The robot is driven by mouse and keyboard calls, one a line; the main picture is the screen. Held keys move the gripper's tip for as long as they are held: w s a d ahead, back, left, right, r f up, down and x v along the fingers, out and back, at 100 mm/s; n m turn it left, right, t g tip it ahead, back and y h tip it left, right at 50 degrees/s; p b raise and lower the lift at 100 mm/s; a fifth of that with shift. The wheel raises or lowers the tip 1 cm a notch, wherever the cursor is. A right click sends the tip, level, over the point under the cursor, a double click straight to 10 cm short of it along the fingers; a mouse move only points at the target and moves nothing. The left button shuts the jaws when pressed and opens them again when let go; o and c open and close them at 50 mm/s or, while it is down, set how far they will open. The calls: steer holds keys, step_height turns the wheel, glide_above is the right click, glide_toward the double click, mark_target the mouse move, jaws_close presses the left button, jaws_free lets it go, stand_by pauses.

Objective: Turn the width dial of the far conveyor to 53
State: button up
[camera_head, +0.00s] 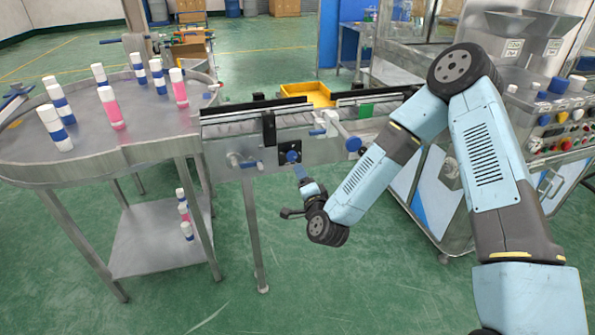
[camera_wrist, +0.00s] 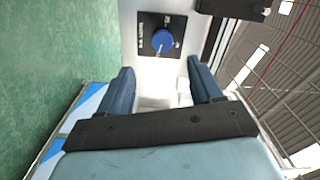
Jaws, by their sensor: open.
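The width dial is a round blue knob (camera_wrist: 162,40) on a black square plate (camera_wrist: 150,22) on the pale side panel of the conveyor (camera_head: 228,128). The blue knob also shows in the head view (camera_head: 293,157). White markings on the plate are too small to read, so I cannot tell the setting. My gripper (camera_wrist: 159,66) is open and empty. Its two blue fingers point at the panel, and the knob lies ahead between their lines, apart from both. In the head view my gripper (camera_head: 300,172) is just below and in front of the knob, and partly hard to make out.
A round steel table (camera_head: 150,115) with several pink and white bottles stands left. A larger blue knob (camera_head: 353,144) sticks out right of the dial, and a clamp handle (camera_head: 245,162) sits left of it. A yellow tray (camera_head: 308,93) is behind. A machine with buttons (camera_head: 560,125) stands right.

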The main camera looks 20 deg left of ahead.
steer(key=shift+v, duration=1.95)
steer(key=shift+f, duration=0.1)
steer(key=n, duration=1.5)
glide_toward(292, 157)
steer(key=x, duration=0.8)
steer(key=shift+w, duration=0.2)
steer(key=c, duration=1.1)
steer(key=shift+o, duration=0.2)
